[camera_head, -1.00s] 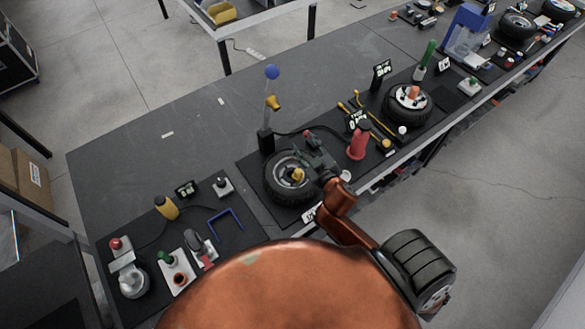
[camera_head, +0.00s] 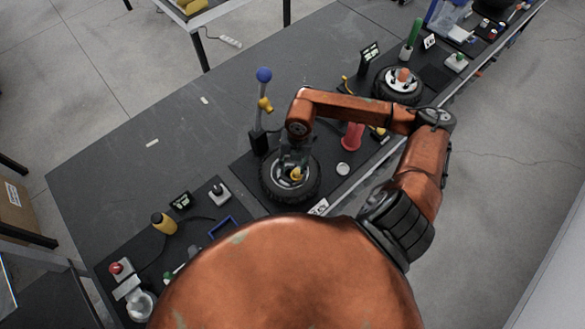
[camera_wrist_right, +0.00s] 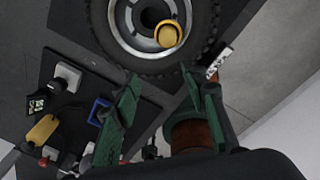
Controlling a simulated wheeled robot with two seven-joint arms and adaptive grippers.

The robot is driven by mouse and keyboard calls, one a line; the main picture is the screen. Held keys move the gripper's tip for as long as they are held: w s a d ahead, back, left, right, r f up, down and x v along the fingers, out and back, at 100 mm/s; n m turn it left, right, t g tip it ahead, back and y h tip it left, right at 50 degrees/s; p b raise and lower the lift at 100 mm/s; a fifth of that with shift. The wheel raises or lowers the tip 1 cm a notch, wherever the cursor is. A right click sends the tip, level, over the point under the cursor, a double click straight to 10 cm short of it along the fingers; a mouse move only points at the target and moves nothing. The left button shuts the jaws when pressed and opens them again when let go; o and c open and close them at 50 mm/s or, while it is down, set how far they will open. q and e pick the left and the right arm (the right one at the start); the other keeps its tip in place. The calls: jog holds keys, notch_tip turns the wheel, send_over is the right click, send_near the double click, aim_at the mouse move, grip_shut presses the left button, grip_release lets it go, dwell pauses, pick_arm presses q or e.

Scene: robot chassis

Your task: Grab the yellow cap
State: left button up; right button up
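In the right wrist view the yellow cap (camera_wrist_right: 168,33) is near the top centre, on the wheel (camera_wrist_right: 120,30). My right gripper (camera_head: 292,158) is above the wheel, just beside the cap in the head view, and partly hides the hub. In the wrist view its two green fingers (camera_wrist_right: 160,76) are spread apart with nothing between them, and the cap lies beyond their tips. My left gripper is not in view.
A post with a blue ball (camera_head: 264,75) and a yellow part stands behind the wheel. A red cone-like object (camera_head: 352,136) is to the right, partly behind my arm. The table's back left area is clear.

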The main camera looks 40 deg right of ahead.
aim_at(297, 171)
jog(key=shift+w+d+h, duration=0.1)
jog(key=shift+d+h, duration=0.3)
jog(key=shift+d, duration=0.65)
jog(key=shift+d+f, duration=0.25)
jog(key=shift+w+a+f+p, duration=0.15)
jog(key=shift+f+p, duration=0.3)
jog(key=shift+f, duration=0.8)
jog(key=f, duration=0.2)
jog(key=f+p, duration=0.1)
jog(key=shift+w+d+f, duration=0.25)
jog(key=shift+w, duration=0.15)
jog(key=shift+f, duration=0.55)
jog(key=shift+c, duration=0.7)
jog(key=c, duration=0.7)
jog(key=shift+r, duration=0.1)
